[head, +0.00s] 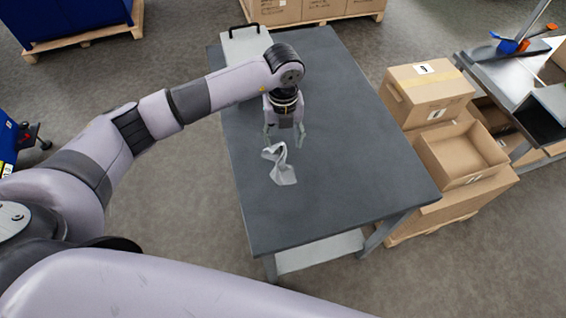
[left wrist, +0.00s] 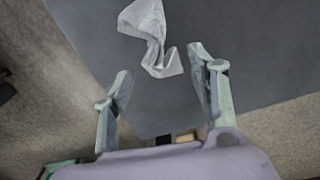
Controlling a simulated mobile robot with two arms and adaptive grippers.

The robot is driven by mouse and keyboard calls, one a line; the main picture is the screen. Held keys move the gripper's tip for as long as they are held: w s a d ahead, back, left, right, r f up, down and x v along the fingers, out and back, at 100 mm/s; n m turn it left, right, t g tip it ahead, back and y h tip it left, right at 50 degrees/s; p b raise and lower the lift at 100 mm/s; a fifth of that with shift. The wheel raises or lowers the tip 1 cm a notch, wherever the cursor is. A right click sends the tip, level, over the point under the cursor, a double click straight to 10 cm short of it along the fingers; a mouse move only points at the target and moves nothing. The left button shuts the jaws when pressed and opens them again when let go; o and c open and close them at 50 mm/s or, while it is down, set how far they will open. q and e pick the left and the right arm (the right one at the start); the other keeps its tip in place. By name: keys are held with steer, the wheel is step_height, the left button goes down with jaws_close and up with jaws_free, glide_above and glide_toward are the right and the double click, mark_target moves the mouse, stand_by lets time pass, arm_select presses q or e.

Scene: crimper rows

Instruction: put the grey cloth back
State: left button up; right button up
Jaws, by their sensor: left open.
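The grey cloth (head: 281,168) lies crumpled on the dark grey table (head: 340,190), left of its middle. It also shows at the top of the left wrist view (left wrist: 150,38), ahead of the fingertips. My left gripper (head: 285,138) is above the table, just behind the cloth in the head view. The gripper does not hold the cloth. My right gripper does not show in either view.
A light grey box with a black handle (head: 245,45) stands at the table's far left corner. Cardboard boxes (head: 428,92) are stacked right of the table. An open carton (head: 460,155) sits beside them. Most of the tabletop's right side is clear.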

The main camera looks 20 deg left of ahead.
arm_select(q)
step_height(320, 180, up, 8)
stand_by(0.7)
